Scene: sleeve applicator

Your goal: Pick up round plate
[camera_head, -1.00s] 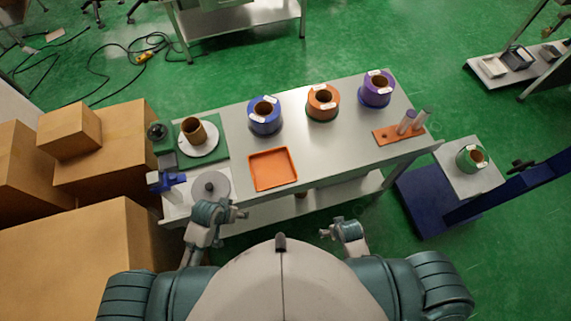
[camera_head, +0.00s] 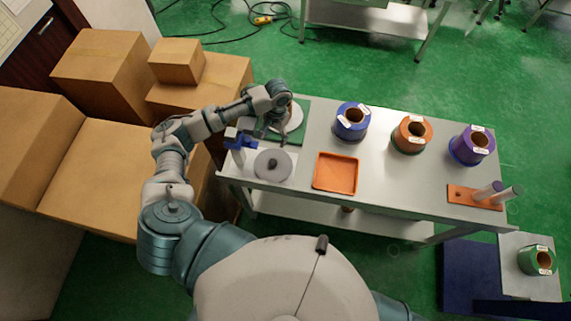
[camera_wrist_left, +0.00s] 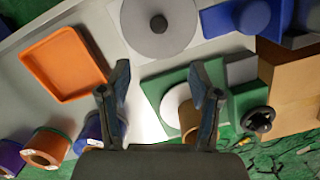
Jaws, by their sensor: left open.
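A grey round plate (camera_head: 272,166) with a dark central knob lies flat at the left end of the table. It shows at the top of the left wrist view (camera_wrist_left: 140,22). My left gripper (camera_head: 266,130) is above the table's left end, just behind this plate in the head view. Its two fingers (camera_wrist_left: 162,80) are spread and empty in the left wrist view, with the plate ahead of them and nothing between them but background. A white disc (camera_head: 294,118) on a green base stands partly hidden behind the gripper. My right gripper is out of view.
An orange tray (camera_head: 335,188) lies right of the plate. Blue (camera_head: 352,136), orange (camera_head: 410,148) and purple (camera_head: 462,155) rolls stand along the back. A blue device (camera_head: 238,138) is left of the plate. Cardboard boxes (camera_head: 100,170) crowd the left side.

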